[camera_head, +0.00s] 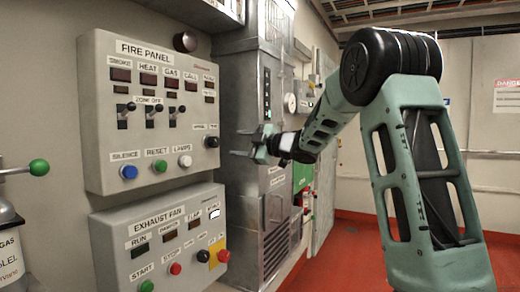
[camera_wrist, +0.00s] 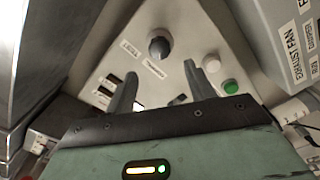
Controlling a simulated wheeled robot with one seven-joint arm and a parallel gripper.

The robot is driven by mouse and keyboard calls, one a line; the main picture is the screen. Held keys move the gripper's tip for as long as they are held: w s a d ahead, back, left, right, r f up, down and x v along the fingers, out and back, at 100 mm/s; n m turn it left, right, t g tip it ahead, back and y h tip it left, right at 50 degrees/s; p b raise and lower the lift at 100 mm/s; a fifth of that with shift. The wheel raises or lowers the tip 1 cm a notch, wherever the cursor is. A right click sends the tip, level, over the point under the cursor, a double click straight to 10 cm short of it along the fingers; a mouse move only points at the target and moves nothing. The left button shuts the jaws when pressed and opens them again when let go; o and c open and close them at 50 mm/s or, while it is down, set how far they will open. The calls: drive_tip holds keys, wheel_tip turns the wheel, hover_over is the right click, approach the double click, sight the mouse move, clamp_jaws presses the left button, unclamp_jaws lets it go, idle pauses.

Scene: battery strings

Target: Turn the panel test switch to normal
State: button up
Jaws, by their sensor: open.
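The fire panel (camera_head: 97,165) is a pale grey box on the left wall. Its test switch (camera_head: 211,142) is a black knob at the lower right of the panel, under two small labels. In the wrist view the knob (camera_wrist: 159,47) lies beyond and between my fingers, with two labels beside it. Which way it points I cannot tell. My gripper (camera_head: 241,142) is open and empty, to the right of the knob and apart from it. In the wrist view its dark fingers (camera_wrist: 160,80) point toward the panel face.
Lamp button (camera_head: 185,161), reset button (camera_head: 160,166) and silence button (camera_head: 128,172) sit left of the knob. Three toggle switches are above. The exhaust fan box (camera_head: 112,252) is below. A tall metal cabinet (camera_head: 243,200) stands behind my gripper. The red floor at right is clear.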

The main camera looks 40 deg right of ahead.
drive_tip(key=v, duration=0.7)
drive_tip(key=shift+b, duration=0.3)
drive_tip(key=w+a+f+m+g+h+p, duration=0.1)
drive_tip(key=w+a+f+m+h, duration=0.15)
drive_tip(key=a, duration=0.65)
drive_tip(key=w+a+f+m+g+h+p, duration=0.1)
drive_tip(key=a+f+m+p, duration=0.2)
drive_tip(key=a, duration=0.6)
drive_tip(key=s+a+f+m+g, duration=0.2)
drive_tip(key=s+a+f+g, duration=0.2)
drive_tip(key=s+a+f, duration=0.3)
drive_tip(key=s+a+f+g, duration=0.3)
drive_tip(key=s+a, duration=0.2)
drive_tip(key=s, duration=0.1)
drive_tip(key=s+a+f+g, duration=0.2)
drive_tip(key=s+a+f, duration=0.25)
drive_tip(key=s, duration=0.25)
drive_tip(key=s+a+f+g+h+p, duration=0.2)
drive_tip(key=s+g, duration=0.4)
drive_tip(key=s, duration=1.1)
drive_tip(key=shift+s+a+f, duration=0.25)
drive_tip(key=shift+a+f, duration=0.15)
drive_tip(key=shift+a, duration=0.1)
